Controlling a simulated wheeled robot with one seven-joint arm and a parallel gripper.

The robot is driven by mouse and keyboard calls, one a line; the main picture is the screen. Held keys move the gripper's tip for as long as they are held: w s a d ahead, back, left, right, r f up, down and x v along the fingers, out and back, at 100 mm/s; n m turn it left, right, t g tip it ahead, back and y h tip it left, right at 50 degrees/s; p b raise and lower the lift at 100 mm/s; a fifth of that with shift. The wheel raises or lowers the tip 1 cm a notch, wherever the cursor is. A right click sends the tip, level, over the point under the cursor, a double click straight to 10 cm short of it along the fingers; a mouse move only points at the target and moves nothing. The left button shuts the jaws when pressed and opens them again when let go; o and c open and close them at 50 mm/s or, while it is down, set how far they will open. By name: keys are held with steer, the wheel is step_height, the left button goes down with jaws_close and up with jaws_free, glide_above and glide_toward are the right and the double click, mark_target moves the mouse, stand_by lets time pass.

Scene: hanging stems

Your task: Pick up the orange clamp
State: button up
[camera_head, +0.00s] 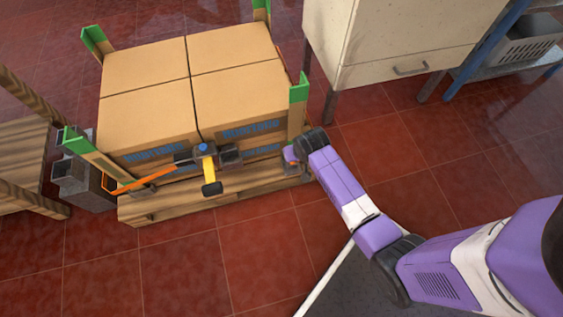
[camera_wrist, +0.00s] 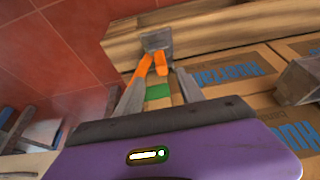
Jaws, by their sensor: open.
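The orange clamp (camera_wrist: 160,63) shows in the wrist view as two orange arms with a grey block at their far end, against the wooden pallet. My gripper (camera_wrist: 160,88) has its two grey fingers apart, one on each side of the clamp's near ends. Whether the fingers touch it, I cannot tell. In the head view my gripper (camera_head: 291,154) is at the pallet's front right corner, and only a small orange patch shows beside it, so the clamp is mostly hidden there.
Cardboard boxes (camera_head: 180,86) stand on the wooden pallet (camera_head: 185,203), with green-capped corner posts. A yellow and black tool (camera_head: 209,170) is at their front, and an orange strip (camera_head: 135,183) is at front left. A cream cabinet (camera_head: 385,48) stands behind right. Red tiles in front are clear.

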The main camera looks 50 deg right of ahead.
steer(key=shift+w+b+x, duration=0.2)
steer(key=shift+b+x, duration=2.1)
steer(key=shift+x, duration=1.5)
steer(key=shift+r, duration=0.1)
steer(key=shift+c, duration=0.3)
jaws_close()
